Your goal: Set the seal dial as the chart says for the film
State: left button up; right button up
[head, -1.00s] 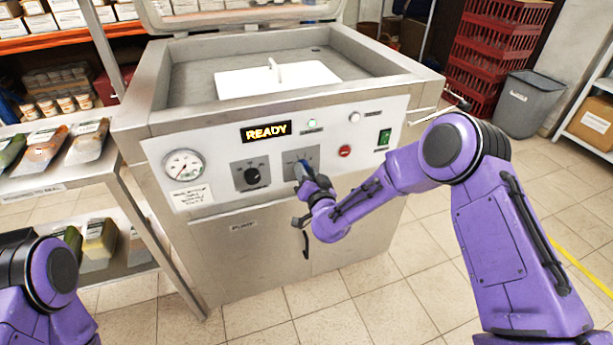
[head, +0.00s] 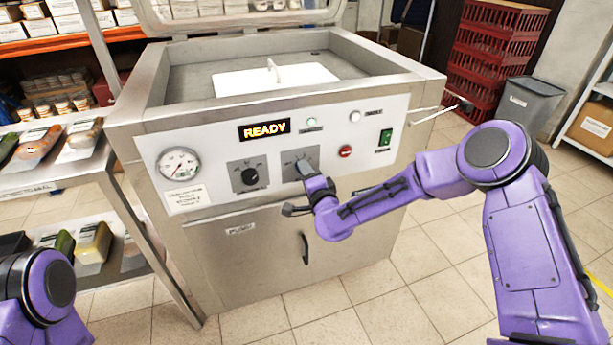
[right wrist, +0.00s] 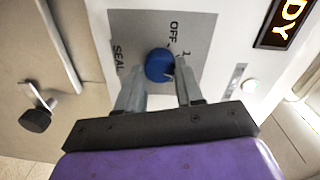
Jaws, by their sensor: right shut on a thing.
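The seal dial (right wrist: 160,65) is a blue knob on a grey plate marked SEAL, OFF and 1 in the right wrist view. My right gripper (right wrist: 158,80) is shut on it, one finger on each side. I cannot tell for sure which mark the knob points at. A small white card (head: 187,197) with handwriting too small to read is below the gauge. My left gripper is out of view; only my left arm shows.
A black dial (head: 250,177) is left of the seal dial. The display (head: 264,130) reads READY and a green lamp (head: 311,122) is lit. A red button (head: 345,152) and a green switch (head: 385,138) are to the right. Shelves with packed food stand at left.

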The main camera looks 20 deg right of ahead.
jog(key=shift+f, duration=0.1)
dwell(0.3)
jog(key=o, duration=1)
jog(key=shift+o, duration=0.2)
jog(key=shift+s, duration=0.1)
jog(key=s, duration=1)
jog(key=shift+s+d+r+b, duration=0.2)
jog(key=shift+r+b, duration=0.05)
jog(key=shift+b, duration=0.2)
